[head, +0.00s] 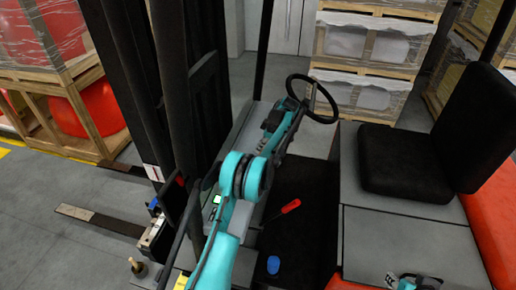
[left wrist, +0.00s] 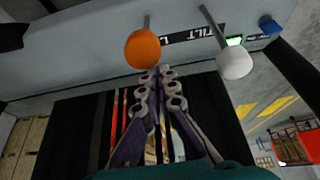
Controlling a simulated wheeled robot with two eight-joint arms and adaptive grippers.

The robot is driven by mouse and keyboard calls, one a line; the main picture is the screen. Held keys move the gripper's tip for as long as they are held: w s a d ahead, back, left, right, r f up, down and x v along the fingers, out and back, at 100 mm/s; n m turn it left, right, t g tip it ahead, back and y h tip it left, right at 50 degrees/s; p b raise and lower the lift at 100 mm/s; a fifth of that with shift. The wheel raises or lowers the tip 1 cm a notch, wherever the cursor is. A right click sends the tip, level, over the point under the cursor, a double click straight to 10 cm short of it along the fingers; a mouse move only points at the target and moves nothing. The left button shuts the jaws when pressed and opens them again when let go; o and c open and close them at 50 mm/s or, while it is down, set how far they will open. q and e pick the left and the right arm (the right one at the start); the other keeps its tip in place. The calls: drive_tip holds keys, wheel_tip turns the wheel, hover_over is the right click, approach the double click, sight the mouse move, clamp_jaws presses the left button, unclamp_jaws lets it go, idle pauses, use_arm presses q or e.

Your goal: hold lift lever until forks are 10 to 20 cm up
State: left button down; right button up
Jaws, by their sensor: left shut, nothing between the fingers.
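My left gripper (head: 312,92) is beside the steering wheel in the head view. In the left wrist view its fingers (left wrist: 160,80) are shut with nothing between them. The tips are near a lever with an orange knob (left wrist: 143,48); I cannot tell whether they touch. A lever with a white knob (left wrist: 235,62) stands to the right. A label reading TILT (left wrist: 205,33) lies between them; no lift label is readable. In the head view a fork (head: 95,219) extends left, low over the floor; its exact height is unclear.
The steering wheel (head: 312,98) and dark mast (head: 175,90) are close to my left arm. A red-handled lever (head: 290,206) is beside the floor well. The black seat (head: 400,165) is at right. Crates on pallets (head: 375,50) stand behind.

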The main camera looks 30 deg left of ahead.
use_arm(q)
wheel_tip(320, 180, up, 9)
drive_tip(key=d, duration=0.2)
drive_tip(key=shift+w+b, duration=0.25)
drive_tip(key=shift+b, duration=0.2)
drive_tip(key=shift+r, duration=0.1)
idle(0.5)
